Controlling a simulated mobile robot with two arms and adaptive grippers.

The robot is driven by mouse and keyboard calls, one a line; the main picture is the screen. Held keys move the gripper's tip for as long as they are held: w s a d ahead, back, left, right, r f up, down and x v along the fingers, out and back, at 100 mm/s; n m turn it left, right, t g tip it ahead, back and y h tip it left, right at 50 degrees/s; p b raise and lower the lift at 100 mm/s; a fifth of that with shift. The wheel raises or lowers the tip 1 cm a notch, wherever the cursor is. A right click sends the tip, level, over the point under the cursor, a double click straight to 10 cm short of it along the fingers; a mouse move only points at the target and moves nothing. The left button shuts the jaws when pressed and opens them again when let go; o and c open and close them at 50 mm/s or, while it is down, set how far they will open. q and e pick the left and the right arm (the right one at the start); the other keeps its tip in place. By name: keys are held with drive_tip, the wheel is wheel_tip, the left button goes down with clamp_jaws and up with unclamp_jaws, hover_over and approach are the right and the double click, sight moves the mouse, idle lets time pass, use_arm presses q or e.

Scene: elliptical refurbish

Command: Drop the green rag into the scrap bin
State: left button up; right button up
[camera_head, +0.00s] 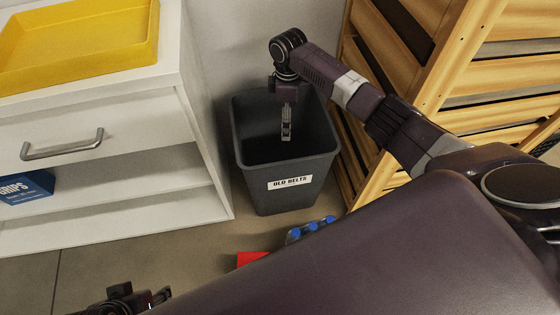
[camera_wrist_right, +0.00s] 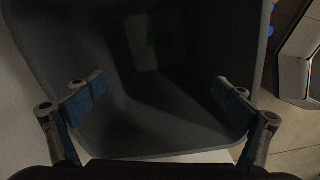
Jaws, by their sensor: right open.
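A dark grey bin (camera_head: 265,190) stands on the floor, with a white label that seems to read "OLD BELTS". My right gripper (camera_head: 287,128) points down into the bin's mouth. In the right wrist view my right gripper (camera_wrist_right: 160,90) is open, its blue-padded fingers spread wide with nothing between them. No green rag is clear in the head view. My left gripper (camera_head: 135,298) shows only partly at the bottom left.
A white cabinet (camera_head: 150,115) stands close left of the bin, with a yellow tray (camera_head: 75,75) on top and a blue box (camera_head: 27,187) on a shelf. Wooden slatted shelving (camera_head: 440,80) stands close on the right. A red object (camera_head: 250,258) and blue-topped items (camera_head: 311,227) are in front.

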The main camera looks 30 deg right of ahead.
wheel_tip(320, 180, up, 12)
idle(0.6)
drive_tip(key=shift+s+f, duration=0.1)
